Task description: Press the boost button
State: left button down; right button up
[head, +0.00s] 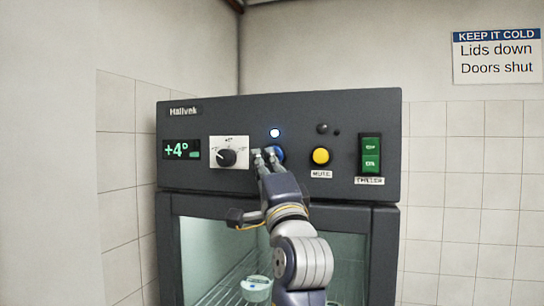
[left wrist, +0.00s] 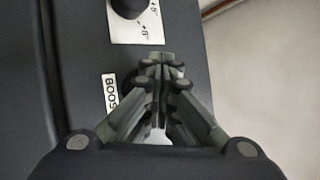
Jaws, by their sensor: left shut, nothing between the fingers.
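The boost button (head: 279,154) is a blue round button on the dark chiller panel, partly hidden behind my left gripper (head: 267,153). The gripper is shut and empty, with its fingertips at the button; I cannot tell whether they touch it. A small lamp (head: 275,133) above the button is lit bluish white. In the left wrist view, the shut fingertips (left wrist: 161,60) point at the panel beside a partly covered label (left wrist: 110,94) reading "BOOS". The button itself is hidden there. My right gripper is not in view.
The panel also bears a dial (head: 227,157), a yellow mute button (head: 320,156), a green chiller switch (head: 370,154) and a display (head: 182,149) reading +4°. Below is a glass door (head: 346,262) with a lidded jar (head: 256,288) behind it. A sign (head: 497,56) hangs at right.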

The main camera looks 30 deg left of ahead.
pick_arm(q)
jog(key=shift+s+d, duration=0.2)
jog(key=shift+s, duration=0.6)
jog(key=s, duration=0.2)
jog(key=s+d+p, duration=0.1)
jog(key=s, duration=0.1)
jog(key=shift+s+d+f, duration=0.1)
jog(key=shift+s, duration=0.3)
dwell(0.5)
